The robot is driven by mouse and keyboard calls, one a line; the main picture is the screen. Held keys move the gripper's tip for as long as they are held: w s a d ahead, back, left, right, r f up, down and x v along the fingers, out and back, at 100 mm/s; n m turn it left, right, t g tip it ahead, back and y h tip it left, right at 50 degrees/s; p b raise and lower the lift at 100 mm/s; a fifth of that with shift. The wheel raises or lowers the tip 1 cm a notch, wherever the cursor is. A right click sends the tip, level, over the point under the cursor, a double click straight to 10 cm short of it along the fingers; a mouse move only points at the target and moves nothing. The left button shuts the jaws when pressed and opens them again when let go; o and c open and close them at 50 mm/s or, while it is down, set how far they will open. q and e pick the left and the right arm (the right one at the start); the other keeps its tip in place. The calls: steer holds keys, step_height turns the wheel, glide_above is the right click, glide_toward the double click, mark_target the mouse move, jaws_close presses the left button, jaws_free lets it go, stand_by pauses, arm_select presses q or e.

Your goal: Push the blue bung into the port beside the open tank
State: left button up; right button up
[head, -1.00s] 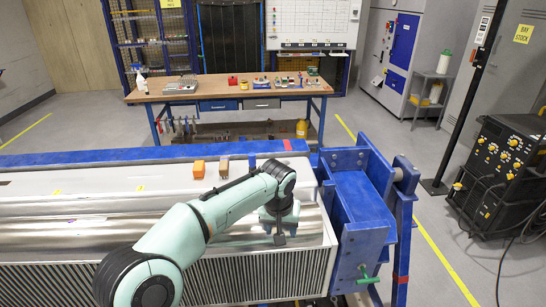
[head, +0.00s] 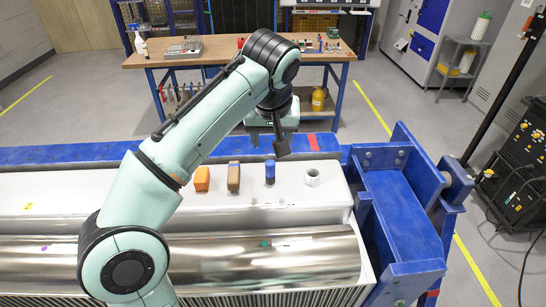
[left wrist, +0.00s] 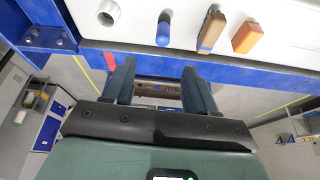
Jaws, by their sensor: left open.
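The blue bung (head: 270,173) stands upright on the white top surface (head: 220,212) of the jig's workpiece. A short white open-topped port (head: 312,178) stands to its right. In the left wrist view the bung (left wrist: 163,30) and the port (left wrist: 107,14) are near the top edge. My left gripper (head: 268,143) is above and beyond the bung, apart from it. Its two blue-grey fingers are spread and empty in the left wrist view (left wrist: 158,70). I cannot tell which part is the open tank. My right gripper is not in view.
An orange block (head: 202,179) and a brown block (head: 234,177) stand left of the bung. A polished cylinder (head: 300,256) lies in front. The blue jig frame (head: 405,215) rises at the right. A workbench (head: 340,55) stands behind, across clear floor.

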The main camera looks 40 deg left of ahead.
mark_target(270, 162)
arm_select(q)
steer(key=x, duration=0.7)
steer(key=shift+s+a+f+b, duration=0.1)
steer(key=shift+a+f+b, duration=0.1)
steer(key=shift+b, duration=0.2)
steer(key=x, duration=0.5)
steer(key=shift+a+f, duration=0.1)
steer(key=shift+f, duration=0.05)
jaws_close()
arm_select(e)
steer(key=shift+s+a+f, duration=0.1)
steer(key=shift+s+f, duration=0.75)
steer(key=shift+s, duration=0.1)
